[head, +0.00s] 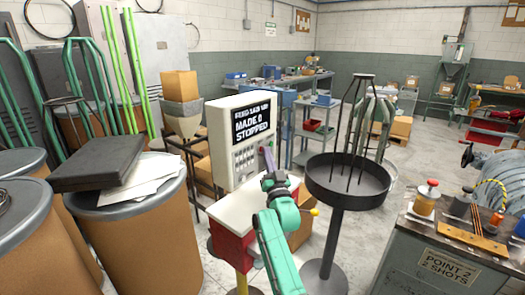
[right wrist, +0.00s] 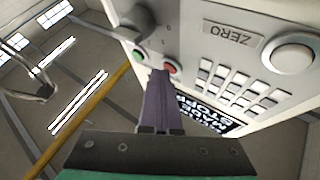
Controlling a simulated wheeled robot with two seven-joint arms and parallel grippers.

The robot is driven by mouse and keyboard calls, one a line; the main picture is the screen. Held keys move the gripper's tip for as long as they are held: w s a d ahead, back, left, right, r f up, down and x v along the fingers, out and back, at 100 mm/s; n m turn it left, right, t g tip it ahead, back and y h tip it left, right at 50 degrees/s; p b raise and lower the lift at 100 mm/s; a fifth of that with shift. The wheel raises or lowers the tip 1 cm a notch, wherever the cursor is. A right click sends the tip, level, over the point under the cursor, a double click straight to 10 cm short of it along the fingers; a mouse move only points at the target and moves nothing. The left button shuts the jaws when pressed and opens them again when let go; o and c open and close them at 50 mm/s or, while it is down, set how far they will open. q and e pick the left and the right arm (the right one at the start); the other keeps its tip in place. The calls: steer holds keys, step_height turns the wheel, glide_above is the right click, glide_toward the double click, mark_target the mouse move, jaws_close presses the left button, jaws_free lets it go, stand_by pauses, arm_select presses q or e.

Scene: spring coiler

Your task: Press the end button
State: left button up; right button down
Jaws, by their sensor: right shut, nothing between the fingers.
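The control panel (head: 245,150) is a pale box with a lit screen (head: 251,120) that shows "MADE 0" and "STOPPED". My right gripper (head: 265,152) is shut and empty, its fingers raised at the right side of the panel front. In the right wrist view the shut fingertips (right wrist: 160,74) are close to a red button (right wrist: 170,65); I cannot tell whether they touch it. A green button (right wrist: 138,54) sits beside it. I see no readable "end" label on any button. My left gripper is not in view.
The right wrist view shows a dark knob (right wrist: 141,17), a large pale round button (right wrist: 293,52) by a "ZERO" label (right wrist: 233,34), and a keypad (right wrist: 228,88). A dark round tray on a stand (head: 347,190) is right of the panel. Drums (head: 145,235) stand left.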

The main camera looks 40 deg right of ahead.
steer(key=shift+s+d+p, duration=0.2)
steer(key=shift+s+p, duration=0.2)
steer(key=shift+s, duration=0.35)
steer(key=s, duration=0.1)
steer(key=s+d+p, duration=0.1)
steer(key=s, duration=0.1)
steer(key=s+p, duration=0.1)
steer(key=shift+s+d, duration=0.25)
steer(key=shift+s, duration=0.15)
stand_by(0.5)
